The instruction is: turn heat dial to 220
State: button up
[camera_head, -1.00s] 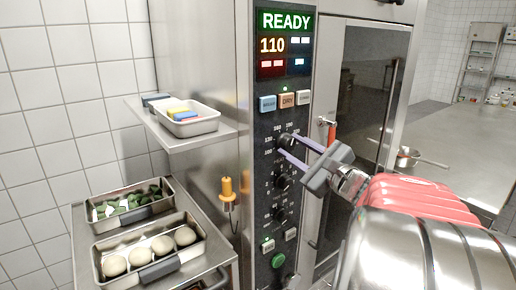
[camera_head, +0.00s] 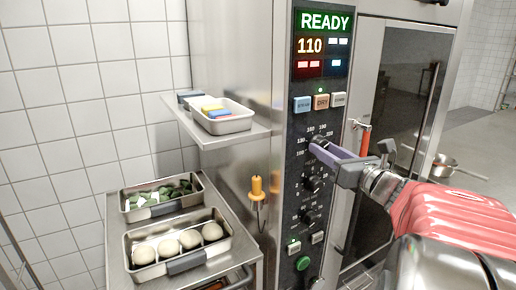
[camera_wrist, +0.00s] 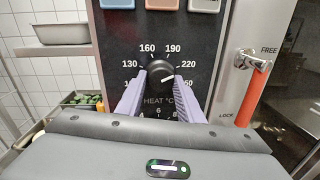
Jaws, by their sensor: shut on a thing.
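The black heat dial (camera_wrist: 160,74) is on the oven's control panel, with 130, 160, 190 and 220 printed around it. Below the 220 a label is partly hidden by a finger. My gripper (camera_head: 322,148) is shut on the dial, with one purple finger on each side of it in the wrist view. The display (camera_head: 321,44) reads READY and 110.
Other dials (camera_head: 313,184) sit just below on the panel. A red-handled latch (camera_wrist: 248,92) marked FREE and LOCK is close at the right.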

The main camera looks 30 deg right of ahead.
jog(key=shift+f+m, duration=0.3)
jog(key=shift+f, duration=0.05)
jog(key=o, duration=1.1)
jog(key=shift+r, duration=0.2)
jog(key=shift+c, duration=0.2)
jog(key=shift+s, duration=0.15)
jog(key=s, duration=1.3)
jog(key=shift+s+a, duration=0.25)
jog(key=shift+a, duration=0.1)
